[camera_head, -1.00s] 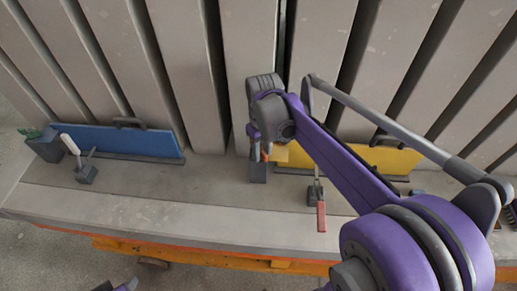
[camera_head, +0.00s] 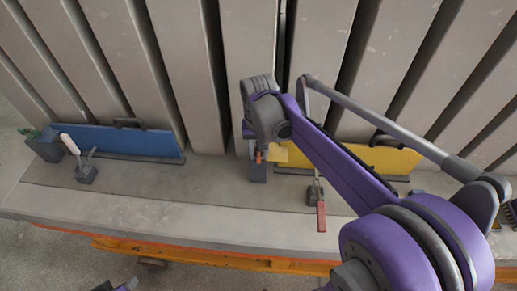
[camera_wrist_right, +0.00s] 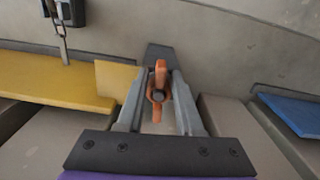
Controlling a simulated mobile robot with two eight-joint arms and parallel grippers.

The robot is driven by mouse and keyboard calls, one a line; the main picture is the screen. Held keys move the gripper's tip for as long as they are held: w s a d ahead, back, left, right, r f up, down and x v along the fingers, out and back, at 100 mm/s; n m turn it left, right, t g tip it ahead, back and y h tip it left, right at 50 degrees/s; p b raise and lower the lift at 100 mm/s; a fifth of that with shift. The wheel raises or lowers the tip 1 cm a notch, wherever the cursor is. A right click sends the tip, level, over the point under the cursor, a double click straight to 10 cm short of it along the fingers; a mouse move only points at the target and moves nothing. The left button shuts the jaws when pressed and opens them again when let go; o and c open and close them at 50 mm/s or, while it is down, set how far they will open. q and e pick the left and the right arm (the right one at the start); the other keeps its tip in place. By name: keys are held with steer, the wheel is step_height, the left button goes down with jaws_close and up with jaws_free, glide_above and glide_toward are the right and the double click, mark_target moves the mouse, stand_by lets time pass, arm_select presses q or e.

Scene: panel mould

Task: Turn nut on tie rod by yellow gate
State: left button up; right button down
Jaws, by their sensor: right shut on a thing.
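The yellow gate (camera_head: 375,159) stands at the foot of the grey panels, right of centre, partly behind my right arm. It also shows at the left of the right wrist view (camera_wrist_right: 50,82). The orange winged nut (camera_wrist_right: 160,80) sits around the grey end of the tie rod (camera_wrist_right: 158,97), beside the gate's edge. My right gripper (camera_wrist_right: 159,88) is shut on the nut, one finger on each side. In the head view only a bit of the nut (camera_head: 258,156) shows below my wrist. My left gripper cannot be made out; only a small purple piece shows at the bottom edge.
A blue gate (camera_head: 125,141) stands at the left, with a green item (camera_head: 38,136) at its end. A white-handled clamp (camera_head: 85,172) stands before it. A red-handled clamp (camera_head: 320,212) stands before the yellow gate. The concrete ledge (camera_head: 150,205) between them is mostly clear.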

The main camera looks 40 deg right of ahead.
stand_by(0.3)
steer(key=m, duration=0.3)
steer(key=shift+w+a+r+m, duration=0.1)
steer(key=shift+w+a+m, duration=0.15)
steer(key=shift+m, duration=0.15)
steer(key=shift+c, duration=2.4)
jaws_free()
step_height(320, 180, up, 11)
steer(key=shift+p, duration=0.3)
steer(key=shift+c, duration=0.3)
